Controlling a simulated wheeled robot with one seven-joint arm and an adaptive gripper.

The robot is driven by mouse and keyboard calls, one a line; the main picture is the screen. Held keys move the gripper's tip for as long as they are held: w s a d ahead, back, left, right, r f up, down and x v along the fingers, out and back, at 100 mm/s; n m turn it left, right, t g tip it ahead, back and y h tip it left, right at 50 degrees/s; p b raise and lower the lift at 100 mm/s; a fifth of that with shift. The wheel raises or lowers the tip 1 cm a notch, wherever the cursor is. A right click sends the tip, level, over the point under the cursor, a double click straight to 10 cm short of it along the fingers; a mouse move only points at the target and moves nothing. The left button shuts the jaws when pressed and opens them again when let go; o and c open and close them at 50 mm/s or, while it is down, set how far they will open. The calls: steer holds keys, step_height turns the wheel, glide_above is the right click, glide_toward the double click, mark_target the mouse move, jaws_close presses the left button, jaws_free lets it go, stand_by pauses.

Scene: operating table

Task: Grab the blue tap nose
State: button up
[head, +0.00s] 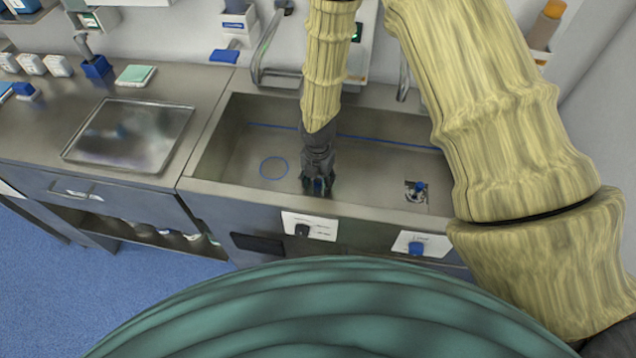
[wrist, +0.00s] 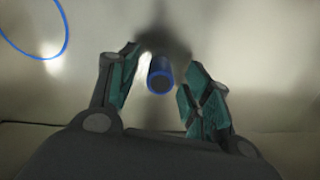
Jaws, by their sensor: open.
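The blue tap nose (wrist: 160,76) is a short blue cylinder with a dark round end. In the wrist view it stands between the open fingers of my gripper (wrist: 160,92), apart from both, a little nearer the right finger. In the head view my gripper (head: 317,186) points down into the sink near its front wall. There the nose is mostly hidden by the gripper, with only a hint of blue between the fingertips. A dark shadow lies behind the nose in the wrist view.
The steel sink (head: 240,155) has walls around my gripper. A blue ring (head: 273,167) lies on its floor to the left, and a small blue-topped fitting (head: 418,188) is at the right. A metal tray (head: 130,135) lies on the counter at left.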

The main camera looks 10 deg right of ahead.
steer(key=shift+c, duration=0.5)
steer(key=c, duration=0.8)
steer(key=shift+c, duration=0.2)
steer(key=shift+r, duration=0.15)
